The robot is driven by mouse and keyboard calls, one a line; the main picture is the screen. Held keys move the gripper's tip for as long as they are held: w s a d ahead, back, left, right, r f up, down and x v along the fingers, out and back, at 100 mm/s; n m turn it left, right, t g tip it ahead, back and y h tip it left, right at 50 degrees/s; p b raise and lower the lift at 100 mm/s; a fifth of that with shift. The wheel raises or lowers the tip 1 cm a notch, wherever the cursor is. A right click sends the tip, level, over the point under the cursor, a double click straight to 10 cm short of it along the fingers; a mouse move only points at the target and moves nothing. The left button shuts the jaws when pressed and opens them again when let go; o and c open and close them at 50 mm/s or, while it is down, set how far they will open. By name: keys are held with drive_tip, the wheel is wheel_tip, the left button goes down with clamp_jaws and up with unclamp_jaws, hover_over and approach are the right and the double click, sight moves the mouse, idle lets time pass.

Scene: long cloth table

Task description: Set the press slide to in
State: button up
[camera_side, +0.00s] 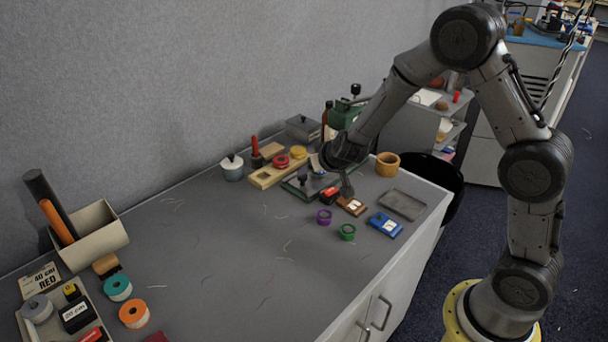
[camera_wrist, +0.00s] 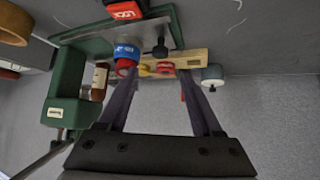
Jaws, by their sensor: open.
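The green press (camera_side: 343,113) stands at the back of the table, partly behind my arm; its green frame (camera_wrist: 66,95) fills the left of the wrist view. A flat plate with green edges (camera_wrist: 105,42) extends from it, with a black knob (camera_wrist: 160,48) standing up on it; the knob also shows in the side view (camera_side: 302,179). I cannot tell for sure which part is the slide or how it is set. My gripper (camera_wrist: 160,76) is open, with nothing visible between its fingers, above the table near the plate. In the side view its fingers are largely hidden.
A blue-and-white round piece (camera_wrist: 126,51) is close by the left finger. A wooden rack (camera_side: 268,176) with coloured discs, a red box (camera_side: 330,194), a blue box (camera_side: 385,224), a grey tray (camera_side: 403,204) and a wooden ring (camera_side: 387,163) surround the area. The table's middle is mostly clear.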

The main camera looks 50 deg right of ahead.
sight(304, 177)
drive_tip(key=x, duration=0.9)
drive_tip(key=shift+w, duration=0.1)
clamp_jaws()
idle(1.2)
